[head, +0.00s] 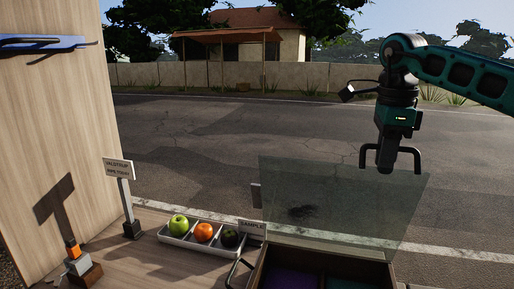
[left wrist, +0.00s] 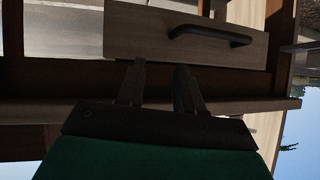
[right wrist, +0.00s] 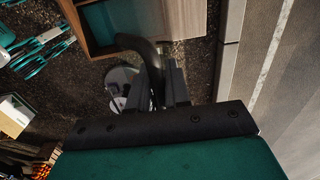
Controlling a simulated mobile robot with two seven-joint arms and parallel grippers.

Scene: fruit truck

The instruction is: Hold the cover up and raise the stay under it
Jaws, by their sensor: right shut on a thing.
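The clear cover (head: 340,200) stands raised and tilted above the dark box (head: 255,275) in the head view. My right gripper (head: 391,155) is at the cover's upper right edge. In the right wrist view, its fingers (right wrist: 165,88) are shut on a curved black handle (right wrist: 133,41). My left gripper (left wrist: 158,88) shows only in the left wrist view, with its fingers apart and nothing between them. A wooden front with a black bar handle (left wrist: 210,35) lies just beyond it. A thin bent black bar (head: 236,270) is at the box's left; I cannot tell whether it is the stay.
A white tray (head: 180,240) holds a green apple (head: 179,224), an orange fruit (head: 203,232) and a dark fruit (head: 230,238). Left of it stand a sign post (head: 126,205) and a small block stack (head: 77,262). A wooden wall (head: 50,110) bounds the left side.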

